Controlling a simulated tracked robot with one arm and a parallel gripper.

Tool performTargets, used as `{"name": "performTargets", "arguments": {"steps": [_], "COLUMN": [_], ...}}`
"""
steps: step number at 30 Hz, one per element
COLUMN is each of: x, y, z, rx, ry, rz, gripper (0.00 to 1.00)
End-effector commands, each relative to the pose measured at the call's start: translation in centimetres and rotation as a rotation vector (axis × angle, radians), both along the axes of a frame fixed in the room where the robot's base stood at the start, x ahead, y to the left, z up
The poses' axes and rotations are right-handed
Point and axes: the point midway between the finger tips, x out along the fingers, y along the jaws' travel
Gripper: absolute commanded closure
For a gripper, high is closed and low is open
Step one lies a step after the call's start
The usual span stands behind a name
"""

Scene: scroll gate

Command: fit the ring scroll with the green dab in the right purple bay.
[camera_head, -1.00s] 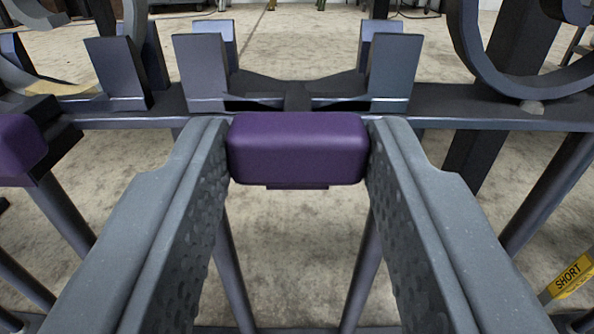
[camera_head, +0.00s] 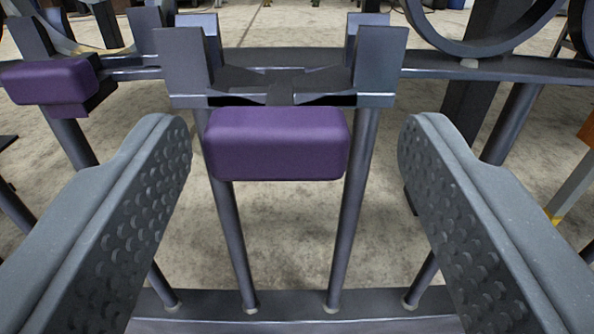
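My gripper (camera_head: 296,140) is open, its two grey dimpled fingers wide apart with nothing between the pads. Beyond the fingertips, a purple padded block (camera_head: 278,145) sits on the front of a dark cradle with upright prongs (camera_head: 187,62), in the middle of the view. The fingers stand left and right of this block with clear gaps. No scroll shows between the prongs. A second purple block (camera_head: 50,80) is on a similar bay at the left. No green dab shows, so I cannot tell where the task's ring scroll is.
A dark rail (camera_head: 500,68) runs across behind the block, carried on slanted legs (camera_head: 357,200). Part of a large dark ring (camera_head: 478,47) stands on it at upper right. A low bar (camera_head: 290,303) crosses the bottom. Bare concrete floor shows between the legs.

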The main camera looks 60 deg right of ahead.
Motion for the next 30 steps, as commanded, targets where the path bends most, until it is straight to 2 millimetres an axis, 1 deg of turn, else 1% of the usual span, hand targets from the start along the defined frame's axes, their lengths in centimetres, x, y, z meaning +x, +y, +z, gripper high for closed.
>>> {"name": "performTargets", "arguments": {"steps": [7, 11, 14, 24, 30], "x": [0.2, -0.1, -0.8, -4.2, -5.8], "y": [0.2, 0.9, 2.2, 8.3, 10.9], "z": [0.1, 0.1, 0.1, 0.1, 0.0], "rx": [0.0, 0.0, 0.001, 0.0, 0.0], "ry": [-0.001, -0.001, 0.0, 0.002, 0.001], "rz": [0.005, 0.006, 0.009, 0.01, 0.006], "gripper": [0.42, 0.42, 0.42, 0.42, 0.42]}}
